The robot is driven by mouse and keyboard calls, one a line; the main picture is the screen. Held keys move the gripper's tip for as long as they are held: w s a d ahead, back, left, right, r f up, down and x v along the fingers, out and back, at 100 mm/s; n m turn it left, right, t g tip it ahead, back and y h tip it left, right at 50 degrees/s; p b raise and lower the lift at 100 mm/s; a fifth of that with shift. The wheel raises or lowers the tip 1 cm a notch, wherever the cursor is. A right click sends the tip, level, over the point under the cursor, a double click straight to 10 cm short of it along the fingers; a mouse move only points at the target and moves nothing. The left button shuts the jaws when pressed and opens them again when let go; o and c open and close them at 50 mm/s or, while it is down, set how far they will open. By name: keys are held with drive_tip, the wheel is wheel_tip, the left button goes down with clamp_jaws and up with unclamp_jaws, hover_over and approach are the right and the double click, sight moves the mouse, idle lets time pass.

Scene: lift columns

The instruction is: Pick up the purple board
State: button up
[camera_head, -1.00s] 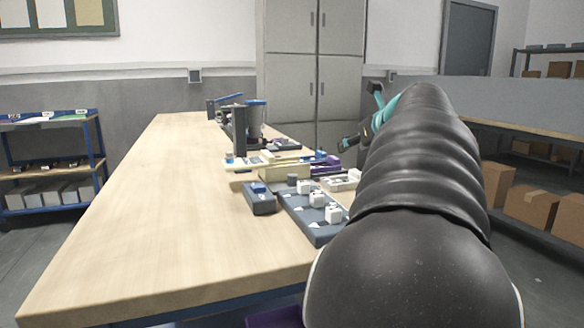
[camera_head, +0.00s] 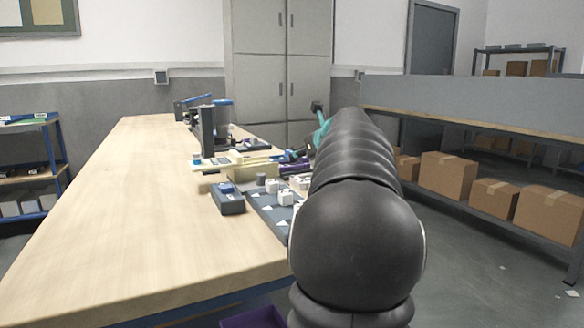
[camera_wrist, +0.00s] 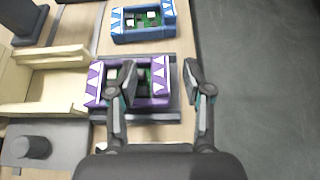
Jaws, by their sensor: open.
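The purple board (camera_wrist: 153,102) is a purple frame with white triangle marks and a green circuit inside, in the wrist view. It sits on a dark grey base near the table's right edge. My gripper (camera_wrist: 160,88) is open in the wrist view. Its left finger covers part of the board and its right finger is past the board's right side, over the floor. I cannot tell the height between fingers and board. In the head view my arm hides most of the board, and the gripper is only partly visible beyond the arm.
A similar blue board (camera_wrist: 143,22) lies just beyond the purple one. A cream fixture (camera_wrist: 42,80) stands to its left, with a grey block with a round knob (camera_wrist: 36,147) nearer. Much of the left tabletop (camera_head: 130,215) is bare. Shelves with cardboard boxes (camera_head: 447,176) stand right.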

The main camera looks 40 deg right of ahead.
clamp_jaws()
drive_tip(key=shift+r, duration=0.1)
idle(0.3)
wheel_tip(320, 180, up, 4)
drive_tip(key=shift+f+p, duration=0.1)
drive_tip(key=shift+p, duration=0.6)
drive_tip(key=d+r+p, duration=0.2)
drive_tip(key=d+r, duration=0.5)
drive_tip(key=d, duration=0.4)
drive_tip(key=shift+d, duration=0.3)
